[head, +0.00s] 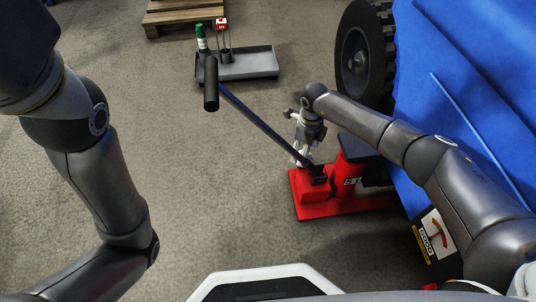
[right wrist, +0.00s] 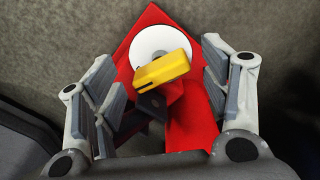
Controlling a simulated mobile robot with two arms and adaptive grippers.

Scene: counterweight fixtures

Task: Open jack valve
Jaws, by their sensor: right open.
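The red jack (head: 312,208) stands on the floor right of centre in the head view. Its long dark handle (head: 250,114) slants up and left to a black grip. In the right wrist view a yellow valve knob (right wrist: 162,69) sits over a white disc (right wrist: 150,42) on the red jack base (right wrist: 192,120). My right gripper (head: 304,156) points down at the jack, close beside the handle's lower end. Its open fingers (right wrist: 157,80) stand on both sides of the yellow knob, apart from it. The knob is hidden in the head view. My left gripper is out of view.
A blue covered body (head: 470,70) with a black wheel (head: 362,52) stands at the right, beside the jack. A grey tray (head: 250,64) with a green-capped tube and a red-topped item lies behind. A wooden pallet (head: 182,14) is farther back. The floor at left centre is clear.

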